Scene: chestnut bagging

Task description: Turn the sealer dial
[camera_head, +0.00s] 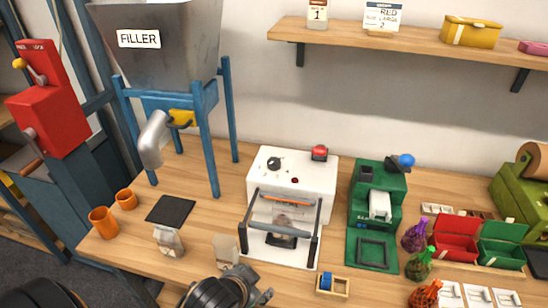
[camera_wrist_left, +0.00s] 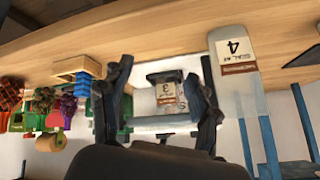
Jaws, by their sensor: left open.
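The white sealer (camera_head: 292,182) stands on the table, with a black dial (camera_head: 274,163) on its top left and a red button (camera_head: 319,152) at its back right. A dark item with a pale label lies inside its front frame (camera_head: 280,238). My left gripper (camera_head: 259,284) is open, low in front of the sealer and apart from the dial. In the left wrist view its fingers (camera_wrist_left: 163,85) stand apart, with a bag labelled 3 (camera_wrist_left: 167,94) behind the gap. The dial is not identifiable there. My right gripper is not in view.
A clear bag (camera_head: 226,252) stands left of my gripper; a bag labelled 4 shows in the left wrist view (camera_wrist_left: 236,75). Another bag (camera_head: 168,240) stands near a black mat (camera_head: 171,210). The green machine (camera_head: 362,220) is right of the sealer.

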